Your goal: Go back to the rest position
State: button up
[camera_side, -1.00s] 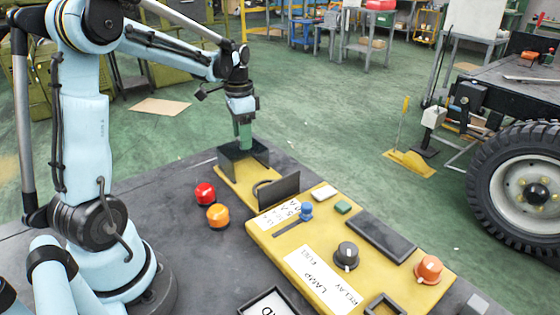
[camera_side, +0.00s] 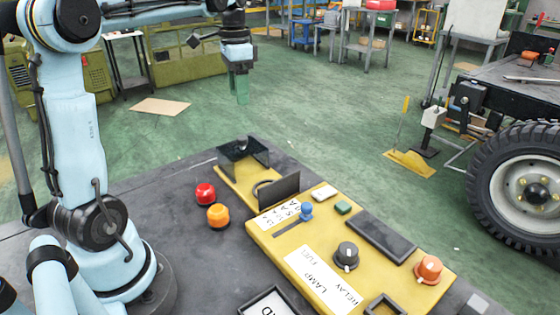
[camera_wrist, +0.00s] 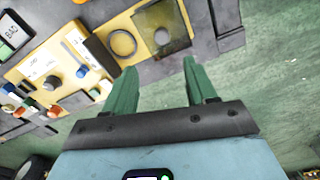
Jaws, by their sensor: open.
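My gripper (camera_side: 240,86) has green fingers and hangs pointing down in the air, well above the far end of the dark table. In the wrist view its two fingers (camera_wrist: 157,82) stand apart with nothing between them. Below it in the side view is a dark open-topped box (camera_side: 243,153) at the far end of a yellow base; in the wrist view this box (camera_wrist: 163,28) shows beyond the fingertips, with a small round pale thing inside.
The yellow panel (camera_side: 270,233) carries a blue-topped lever (camera_side: 306,211), a black knob (camera_side: 346,255) and an orange knob (camera_side: 428,268). A red button (camera_side: 205,193) and an orange button (camera_side: 218,215) stand left of it. The air around my gripper is clear.

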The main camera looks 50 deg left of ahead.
jog(key=shift+r, duration=0.1)
jog(key=s+d+f+n+t, duration=0.1)
jog(key=s+d+f+t, duration=0.2)
jog(key=d, duration=0.7)
jog(key=s+d+f+n+t, duration=0.2)
jog(key=s+d+f+t, duration=0.2)
jog(key=d, duration=0.5)
jog(key=shift+d+f, duration=0.4)
jog(key=shift+f, duration=0.3)
